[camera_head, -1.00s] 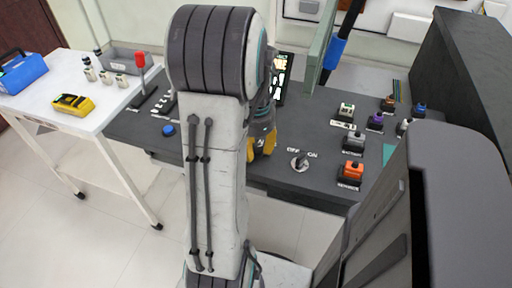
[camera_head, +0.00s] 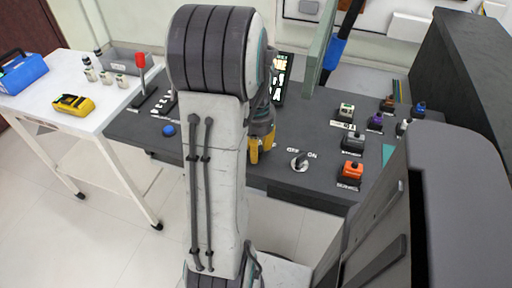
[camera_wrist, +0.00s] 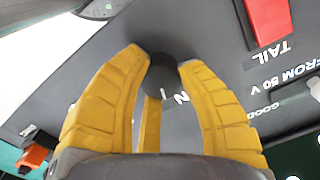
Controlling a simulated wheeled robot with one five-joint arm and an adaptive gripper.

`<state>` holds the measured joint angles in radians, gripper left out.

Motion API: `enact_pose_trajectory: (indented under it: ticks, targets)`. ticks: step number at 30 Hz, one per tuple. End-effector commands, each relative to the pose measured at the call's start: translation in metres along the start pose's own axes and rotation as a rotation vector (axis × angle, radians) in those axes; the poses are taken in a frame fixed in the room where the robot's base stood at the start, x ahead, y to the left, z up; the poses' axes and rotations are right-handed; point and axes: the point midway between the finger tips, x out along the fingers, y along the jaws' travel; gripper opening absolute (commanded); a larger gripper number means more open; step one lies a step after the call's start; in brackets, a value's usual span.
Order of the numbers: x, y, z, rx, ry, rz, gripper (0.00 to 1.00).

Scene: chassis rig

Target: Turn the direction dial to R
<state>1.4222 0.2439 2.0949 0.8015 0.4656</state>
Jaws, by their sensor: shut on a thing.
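The direction dial (camera_wrist: 163,72) shows in the wrist view as a dark round knob with a short white mark on its near edge. A letter N is printed on the dark panel just right of that mark. The yellow fingers of my gripper (camera_wrist: 160,85) stand around the knob and are shut on it. In the head view my gripper (camera_head: 261,143) is low over the console, partly behind my arm, and the dial is hidden there. The letter R cannot be made out.
The dark console (camera_head: 330,185) carries a key-like OFF/ON switch (camera_head: 299,161), an orange block (camera_head: 352,169) and several other coloured blocks at right. A lit display (camera_head: 280,80) stands behind my gripper. A red part (camera_wrist: 268,20) labelled TAIL is close by. A white table (camera_head: 60,125) stands left.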

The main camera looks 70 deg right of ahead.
Motion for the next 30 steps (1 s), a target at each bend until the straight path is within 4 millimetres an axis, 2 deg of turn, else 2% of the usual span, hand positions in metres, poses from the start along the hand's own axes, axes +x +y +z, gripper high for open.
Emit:
enact_pose_trajectory:
  ticks: [21, 30]
  targets:
    - [0.0024, 0.0007, 0.0016, -0.678, -0.007, 0.001, 0.02]
    - [0.0026, 0.0009, 0.0018, -0.918, -0.008, 0.0, 0.02]
